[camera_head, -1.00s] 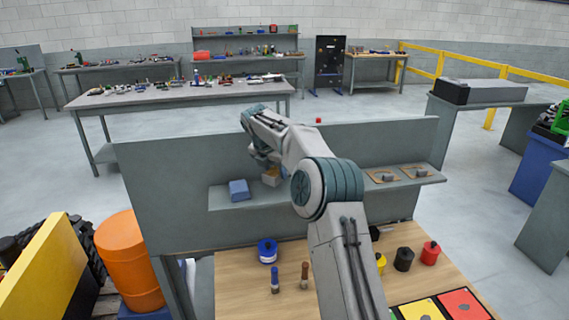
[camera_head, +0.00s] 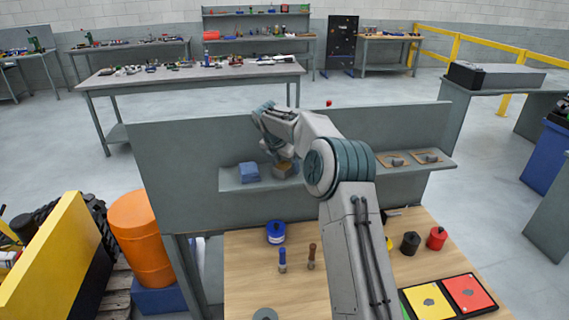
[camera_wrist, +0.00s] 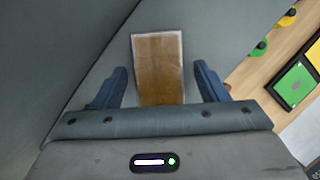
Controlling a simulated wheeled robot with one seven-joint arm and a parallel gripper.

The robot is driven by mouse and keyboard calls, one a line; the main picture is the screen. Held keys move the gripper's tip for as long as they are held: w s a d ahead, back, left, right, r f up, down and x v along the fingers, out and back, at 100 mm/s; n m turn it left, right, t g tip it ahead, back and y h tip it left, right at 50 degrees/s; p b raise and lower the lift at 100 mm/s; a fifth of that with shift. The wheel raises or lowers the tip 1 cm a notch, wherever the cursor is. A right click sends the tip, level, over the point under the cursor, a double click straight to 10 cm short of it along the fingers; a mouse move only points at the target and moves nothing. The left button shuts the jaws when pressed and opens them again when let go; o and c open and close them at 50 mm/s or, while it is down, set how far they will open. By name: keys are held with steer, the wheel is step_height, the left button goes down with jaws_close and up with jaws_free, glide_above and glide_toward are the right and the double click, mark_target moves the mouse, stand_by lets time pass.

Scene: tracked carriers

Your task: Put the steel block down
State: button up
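My arm hides part of the shelf in the head view.
Two tan pads (camera_head: 428,157) with grey pieces lie on the shelf's right end. A grey panel (camera_head: 190,160) rises behind the shelf. The wooden table (camera_head: 250,265) below holds a blue container (camera_head: 276,232), two upright tools, coloured pots and coloured tiles (camera_head: 468,292).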

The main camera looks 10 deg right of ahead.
steer(key=b+v, duration=0.2)
steer(key=v, duration=1)
steer(key=s+r+m, duration=0.5)
steer(key=s, duration=0.5)
steer(key=s+d+f+m+y, duration=0.1)
steer(key=s+f+m, duration=0.2)
steer(key=s+m, duration=0.4)
steer(key=s+d+f+m+y, duration=0.1)
steer(key=s+f+m, duration=0.2)
steer(key=s+m, duration=0.4)
steer(key=s+d+f+m+t+y, duration=0.1)
steer(key=s+f+m, duration=0.2)
steer(key=s+m, duration=0.5)
steer(key=s, duration=1.2)
steer(key=shift+d, duration=0.3)
steer(key=shift+s+f, duration=0.1)
steer(key=shift+f, duration=0.1)
step_height(320, 180, down, 5)
steer(key=b, duration=0.4)
